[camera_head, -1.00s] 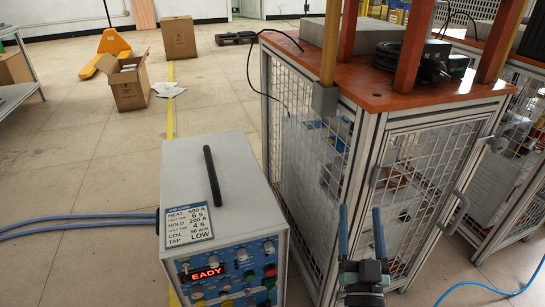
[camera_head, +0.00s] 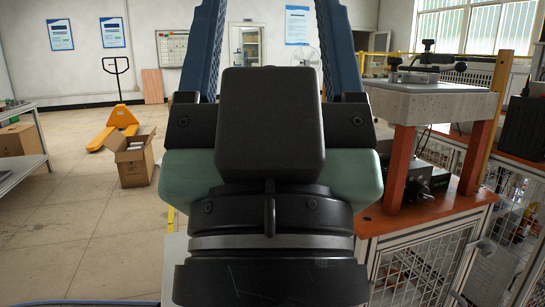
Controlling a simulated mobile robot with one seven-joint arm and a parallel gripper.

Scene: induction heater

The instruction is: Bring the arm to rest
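My gripper (camera_head: 272,30) fills the middle of the head view, very close to the camera and pointing up. The fingertips run out of the frame. The gripper is open and nothing shows between the fingers. The black and green wrist body below hides much of the room. A pale strip of the heater box (camera_head: 174,268) shows at the wrist's lower left; its front panel is hidden.
A caged workbench with an orange top (camera_head: 440,212) and a grey raised plate (camera_head: 430,103) stands close on the right. A cardboard box (camera_head: 136,166) and yellow pallet jack (camera_head: 118,122) are on the left floor. A shelf (camera_head: 30,170) stands at far left.

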